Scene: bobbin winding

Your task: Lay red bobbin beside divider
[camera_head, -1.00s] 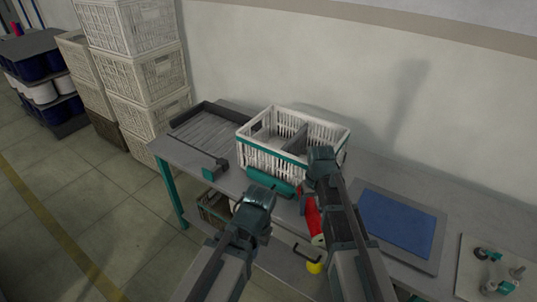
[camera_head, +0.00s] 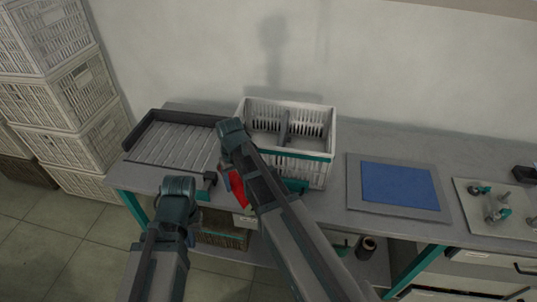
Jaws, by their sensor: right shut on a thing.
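The red bobbin (camera_head: 237,188) shows partly behind my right forearm, near the table's front edge. My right gripper (camera_head: 228,165) is shut on it, in front of the crate's left end; its fingers are mostly hidden. The white slatted crate (camera_head: 318,172) with a teal band stands on the grey table. The grey divider (camera_head: 284,128) stands upright across its inside, and the visible compartment floor looks empty. My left gripper (camera_head: 184,208) is in front of the table, left of the bobbin; its fingertips are too unclear to tell their opening.
A dark-rimmed ribbed tray (camera_head: 172,143) lies left of the crate. A blue mat (camera_head: 399,186) and a plate with small fixtures (camera_head: 497,207) lie to the right. Stacked crates (camera_head: 60,95) stand at the far left. A lower shelf holds a dark spool (camera_head: 367,247).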

